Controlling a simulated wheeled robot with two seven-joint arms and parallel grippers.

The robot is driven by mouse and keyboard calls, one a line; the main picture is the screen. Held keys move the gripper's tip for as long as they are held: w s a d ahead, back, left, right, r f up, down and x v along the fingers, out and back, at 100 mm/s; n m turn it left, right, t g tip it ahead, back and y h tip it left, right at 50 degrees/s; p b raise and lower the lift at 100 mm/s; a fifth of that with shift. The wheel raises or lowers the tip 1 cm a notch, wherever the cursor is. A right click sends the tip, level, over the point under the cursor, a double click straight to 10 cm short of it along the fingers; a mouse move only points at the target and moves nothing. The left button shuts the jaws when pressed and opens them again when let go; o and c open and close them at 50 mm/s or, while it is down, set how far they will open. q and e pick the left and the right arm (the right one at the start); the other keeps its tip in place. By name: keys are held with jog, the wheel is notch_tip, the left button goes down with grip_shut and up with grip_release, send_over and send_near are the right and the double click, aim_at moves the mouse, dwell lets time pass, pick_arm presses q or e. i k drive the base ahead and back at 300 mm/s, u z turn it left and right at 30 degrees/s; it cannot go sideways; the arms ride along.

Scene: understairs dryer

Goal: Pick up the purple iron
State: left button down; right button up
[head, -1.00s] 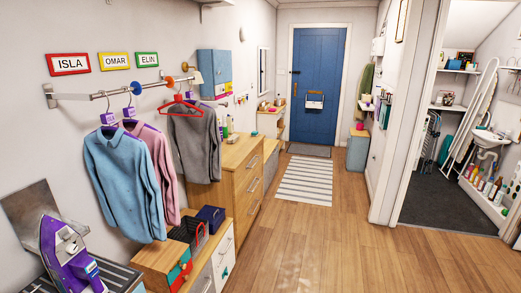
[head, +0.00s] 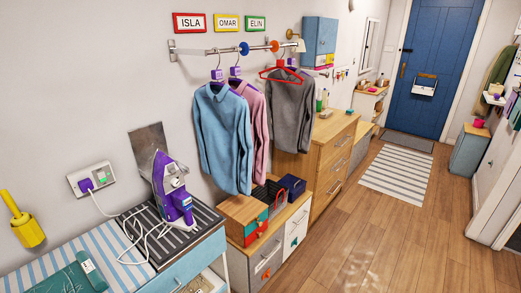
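The purple iron (head: 172,192) stands upright on its heel at the right end of the ironing surface, on a dark striped rest (head: 198,238), in the lower left of the head view. A metal plate (head: 148,140) rises behind it. Its white cord (head: 136,238) lies loosely beside it, and a purple plug sits in the wall socket (head: 92,180) to the left. Neither of my grippers shows in the head view.
A blue-striped ironing surface (head: 60,262) holds a folded green cloth item (head: 72,277). A yellow holder (head: 27,232) is on the wall. Shirts hang from a rail (head: 232,50) above low drawers (head: 288,240). The wooden floor (head: 400,235) at right is clear.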

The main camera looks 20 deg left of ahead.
aim_at(170, 200)
jog(key=u, duration=1.4)
